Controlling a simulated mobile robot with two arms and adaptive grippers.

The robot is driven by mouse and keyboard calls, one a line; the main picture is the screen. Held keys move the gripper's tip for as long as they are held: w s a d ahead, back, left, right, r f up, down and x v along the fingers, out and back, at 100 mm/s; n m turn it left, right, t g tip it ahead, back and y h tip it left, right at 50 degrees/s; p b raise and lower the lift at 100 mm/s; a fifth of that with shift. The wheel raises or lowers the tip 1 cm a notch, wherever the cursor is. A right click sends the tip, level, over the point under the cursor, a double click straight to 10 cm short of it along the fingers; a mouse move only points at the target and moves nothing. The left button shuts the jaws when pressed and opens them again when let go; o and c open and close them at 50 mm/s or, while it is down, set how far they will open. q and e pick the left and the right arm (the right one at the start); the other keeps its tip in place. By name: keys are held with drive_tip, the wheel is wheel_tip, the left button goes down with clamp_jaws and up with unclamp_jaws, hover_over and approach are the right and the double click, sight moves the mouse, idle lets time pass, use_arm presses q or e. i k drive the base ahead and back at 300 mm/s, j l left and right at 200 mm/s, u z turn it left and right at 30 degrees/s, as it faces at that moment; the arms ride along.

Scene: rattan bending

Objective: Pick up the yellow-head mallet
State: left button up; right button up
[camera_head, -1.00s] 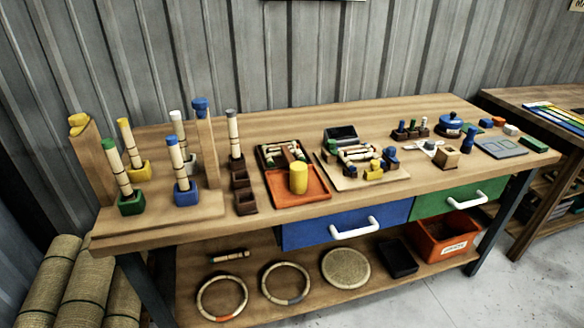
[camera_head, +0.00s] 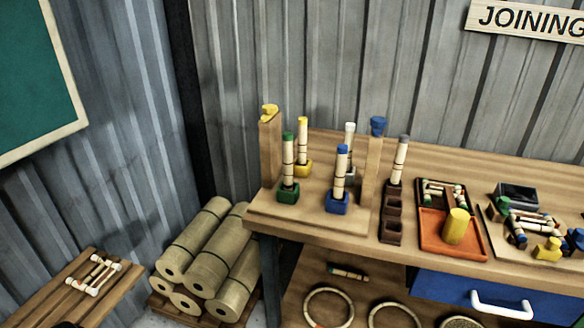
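A yellow-topped rod (camera_head: 303,143) stands upright in a yellow square holder (camera_head: 303,170) on the left part of the workbench. Beside it stand a green-topped rod (camera_head: 288,160), a blue-topped rod (camera_head: 341,170) and a white-topped rod (camera_head: 349,142), in holders.
The workbench (camera_head: 285,227) runs to the right, with a blue drawer (camera_head: 450,288) and rings on the shelf below. Rolled mats (camera_head: 207,240) are stacked left of it. A small wooden table (camera_head: 110,303) with pale-ended pieces is at lower left. Corrugated walls close the back.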

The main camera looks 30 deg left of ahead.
sight(456, 224)
drive_tip(key=i+l+u, duration=0.2)
drive_tip(key=l, duration=0.15)
drive_tip(key=i+l+u, duration=0.2)
drive_tip(key=l, duration=0.15)
drive_tip(key=l+u, duration=0.2)
drive_tip(key=l, duration=0.2)
drive_tip(key=i, duration=0.05)
